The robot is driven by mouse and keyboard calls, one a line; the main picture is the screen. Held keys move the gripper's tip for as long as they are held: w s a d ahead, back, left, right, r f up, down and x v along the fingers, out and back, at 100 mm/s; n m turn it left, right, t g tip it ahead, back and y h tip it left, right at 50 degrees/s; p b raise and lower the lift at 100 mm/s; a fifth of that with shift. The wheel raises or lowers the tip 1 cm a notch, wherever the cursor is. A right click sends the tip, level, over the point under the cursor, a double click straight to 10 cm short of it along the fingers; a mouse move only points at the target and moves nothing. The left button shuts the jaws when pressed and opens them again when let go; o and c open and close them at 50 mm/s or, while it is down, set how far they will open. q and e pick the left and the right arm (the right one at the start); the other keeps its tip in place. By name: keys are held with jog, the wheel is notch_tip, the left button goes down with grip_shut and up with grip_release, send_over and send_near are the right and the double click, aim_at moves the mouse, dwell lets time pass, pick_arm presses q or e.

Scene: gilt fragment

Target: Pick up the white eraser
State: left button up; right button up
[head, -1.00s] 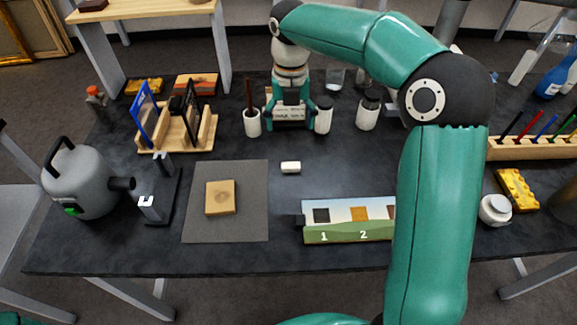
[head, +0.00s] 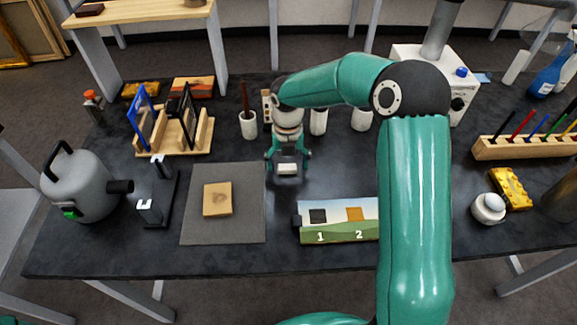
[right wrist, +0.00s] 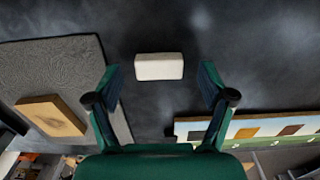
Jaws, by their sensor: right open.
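The white eraser (head: 287,169) is a small pale block lying flat on the dark table, just right of the grey mat. My right gripper (head: 288,162) is over it, with its fingers spread to the eraser's left and right in the head view. In the right wrist view the eraser (right wrist: 159,66) lies ahead of and between the two open fingertips (right wrist: 160,80), with a gap on each side. Nothing is held. My left gripper is not in view.
The grey mat (head: 250,220) with a wooden block (head: 217,199) lies to the left. A numbered panel (head: 340,234) lies to the right, partly behind my arm. White cups (head: 248,126) stand behind. A grey kettle-like vessel (head: 78,185) is at far left.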

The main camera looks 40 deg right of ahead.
aim_at(287, 166)
jog(key=shift+f, duration=0.35)
jog(key=c, duration=1.1)
jog(key=shift+r, duration=0.15)
notch_tip(287, 166, up, 20)
jog(key=shift+f, duration=0.1)
